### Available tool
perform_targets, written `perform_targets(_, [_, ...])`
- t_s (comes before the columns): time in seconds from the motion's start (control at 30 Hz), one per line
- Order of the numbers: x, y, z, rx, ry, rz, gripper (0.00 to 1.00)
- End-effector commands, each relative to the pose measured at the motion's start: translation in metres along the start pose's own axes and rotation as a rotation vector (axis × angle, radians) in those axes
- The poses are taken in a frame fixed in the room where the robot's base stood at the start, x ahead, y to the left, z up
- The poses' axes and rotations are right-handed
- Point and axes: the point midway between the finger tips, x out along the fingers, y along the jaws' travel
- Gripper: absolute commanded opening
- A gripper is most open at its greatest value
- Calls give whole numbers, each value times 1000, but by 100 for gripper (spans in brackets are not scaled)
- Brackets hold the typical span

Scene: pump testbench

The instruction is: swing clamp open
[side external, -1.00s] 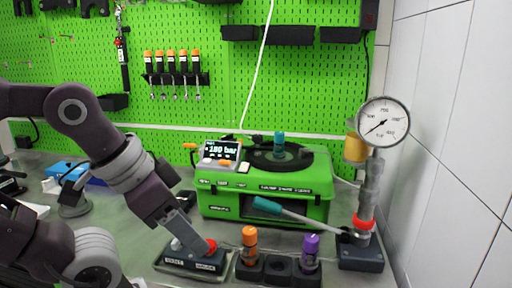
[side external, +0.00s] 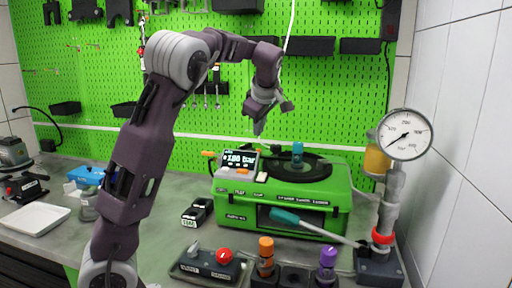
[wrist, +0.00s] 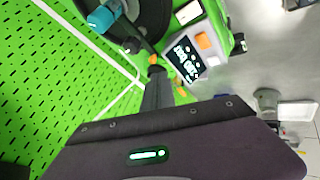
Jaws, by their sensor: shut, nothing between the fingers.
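The green test bench (side external: 250,212) stands at the back of the table with a round black disc (side external: 318,170) on top. A dark bar beside the disc, with an orange tip (wrist: 153,60), looks like the clamp; my fingers partly cover this area in the wrist view. An orange end (side external: 208,153) also shows left of the display in the side view. My gripper (side external: 259,130) is shut and empty, pointing down above the display, apart from the bench.
The display (side external: 240,160) reads 180 bar. In front are a red knob (side external: 224,256), orange (side external: 266,246) and purple (side external: 328,258) capped parts, and a teal-handled lever (side external: 300,221) reaching to the gauge stand (side external: 380,262). The green pegboard (side external: 340,90) rises behind.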

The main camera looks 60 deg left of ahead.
Motion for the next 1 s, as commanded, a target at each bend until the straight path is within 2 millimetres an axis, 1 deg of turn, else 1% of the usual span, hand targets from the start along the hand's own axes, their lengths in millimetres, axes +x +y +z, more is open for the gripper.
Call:
perform_targets(0.07, [1,3,-1,-13,11,2,0])
perform_targets(0.37, [4,2,-1,-12,9,1,0])
perform_targets(0.47, [16,1,-1,-12,9,-3,0])
perform_targets(0.7, [65,1,-2,-11,9,-3,0])
perform_targets(0.8, [82,1,-2,-13,8,-3,0])
perform_targets(0.9, [93,2,-2,-11,8,-1,0])
perform_targets(1.0, [100,2,-1,-10,7,1,0])
